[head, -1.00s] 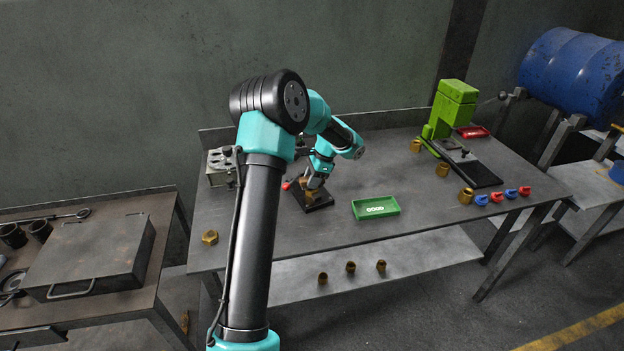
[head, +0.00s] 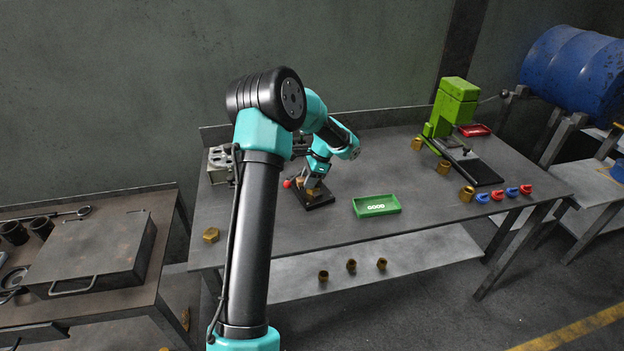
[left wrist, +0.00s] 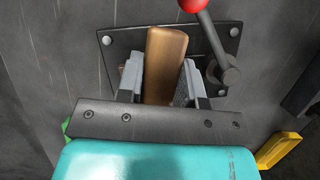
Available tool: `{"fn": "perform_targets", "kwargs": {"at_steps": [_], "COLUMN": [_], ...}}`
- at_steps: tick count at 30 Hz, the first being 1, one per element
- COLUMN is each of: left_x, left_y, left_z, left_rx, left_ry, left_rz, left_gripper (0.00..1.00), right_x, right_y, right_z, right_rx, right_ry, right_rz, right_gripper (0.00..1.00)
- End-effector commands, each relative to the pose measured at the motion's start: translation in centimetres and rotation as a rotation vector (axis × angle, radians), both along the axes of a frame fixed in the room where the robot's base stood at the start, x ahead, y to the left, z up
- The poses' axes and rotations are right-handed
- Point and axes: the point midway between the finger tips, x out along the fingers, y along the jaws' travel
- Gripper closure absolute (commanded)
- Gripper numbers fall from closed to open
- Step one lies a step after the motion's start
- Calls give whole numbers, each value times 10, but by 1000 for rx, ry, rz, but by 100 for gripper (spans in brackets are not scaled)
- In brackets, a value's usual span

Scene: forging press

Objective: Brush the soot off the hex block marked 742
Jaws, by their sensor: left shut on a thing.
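My left gripper (head: 313,186) is low over a black fixture plate (head: 321,203) on the bench. In the left wrist view its fingers (left wrist: 161,82) are shut on a brown, wood-coloured piece, which looks like a brush handle (left wrist: 166,60). A red-knobbed lever (left wrist: 206,28) stands on the plate beside it. Whether a hex block sits in the fixture under the gripper is hidden. A brass hex block (head: 211,235) lies at the bench's left front. No 742 mark is readable on any block. My right gripper is not in view.
A green tray marked GOOD (head: 362,208) lies right of the fixture. A green press (head: 453,112), a red tray (head: 474,130), brass blocks (head: 466,194) and red and blue pieces (head: 497,194) are at the right. A grey holed block (head: 220,164) stands behind left.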

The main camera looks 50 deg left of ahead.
Motion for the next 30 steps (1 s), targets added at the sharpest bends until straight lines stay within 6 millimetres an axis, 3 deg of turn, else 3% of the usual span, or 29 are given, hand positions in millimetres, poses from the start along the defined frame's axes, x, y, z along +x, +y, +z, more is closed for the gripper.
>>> {"fn": "perform_targets", "kwargs": {"at_steps": [14, 30], "left_x": [-3, 21], "left_y": [2, -11], "left_z": [1, -1], "left_rx": [0, 1], "left_ry": [0, -1], "left_rz": [-1, -2], "left_gripper": [85, 85], "right_x": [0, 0], "right_y": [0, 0], "right_z": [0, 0], "right_rx": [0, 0], "right_ry": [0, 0], "right_rz": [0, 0], "right_gripper": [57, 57]}}
